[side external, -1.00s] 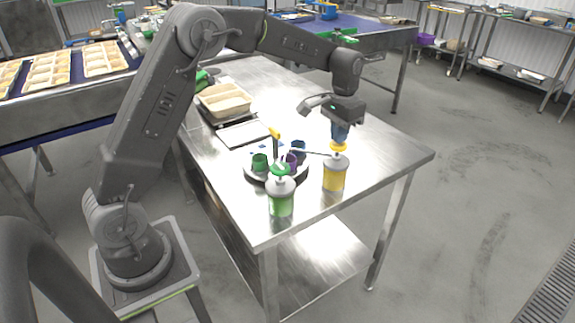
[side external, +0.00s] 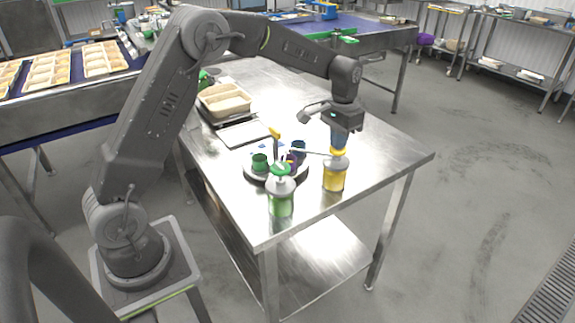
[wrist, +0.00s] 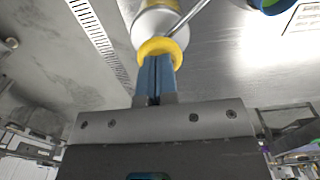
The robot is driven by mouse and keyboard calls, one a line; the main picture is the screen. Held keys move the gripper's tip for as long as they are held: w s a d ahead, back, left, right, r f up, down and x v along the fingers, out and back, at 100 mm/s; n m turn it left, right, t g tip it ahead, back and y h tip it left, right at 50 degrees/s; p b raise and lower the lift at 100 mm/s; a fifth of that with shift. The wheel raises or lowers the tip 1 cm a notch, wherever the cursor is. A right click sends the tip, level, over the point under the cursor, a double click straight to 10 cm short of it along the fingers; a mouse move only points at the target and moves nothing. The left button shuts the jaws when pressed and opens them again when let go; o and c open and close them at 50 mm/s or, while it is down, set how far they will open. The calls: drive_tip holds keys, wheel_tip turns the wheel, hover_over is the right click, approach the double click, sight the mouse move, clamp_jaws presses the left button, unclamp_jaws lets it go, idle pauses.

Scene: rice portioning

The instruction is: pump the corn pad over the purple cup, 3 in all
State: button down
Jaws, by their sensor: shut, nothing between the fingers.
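The yellow corn pad (side external: 338,153) tops the pump of the yellow dispenser (side external: 334,178) near the table's right side. My gripper (side external: 338,149) is shut and empty, pointing down, its blue fingertips against the pad from above. In the wrist view the closed fingertips (wrist: 157,58) meet the yellow pad (wrist: 160,46). The pad sits low, close to the dispenser's lid. A thin spout runs left from the dispenser toward the purple cup (side external: 291,160). The purple cup stands on a round dark tray, partly hidden by the green dispenser's pump; a little yellow shows at it.
The round tray (side external: 250,177) also holds a green cup (side external: 259,162) and a blue cup (side external: 299,147). A green dispenser (side external: 281,200) stands in front of it. Beige food trays (side external: 224,100) lie further back. The table's right part is clear.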

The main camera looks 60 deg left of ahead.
drive_tip(key=shift+r, duration=1.75)
drive_tip(key=shift+f, duration=0.15)
drive_tip(key=shift+f, duration=1.8)
drive_tip(key=shift+r, duration=1.95)
wheel_tip(320, 180, up, 6)
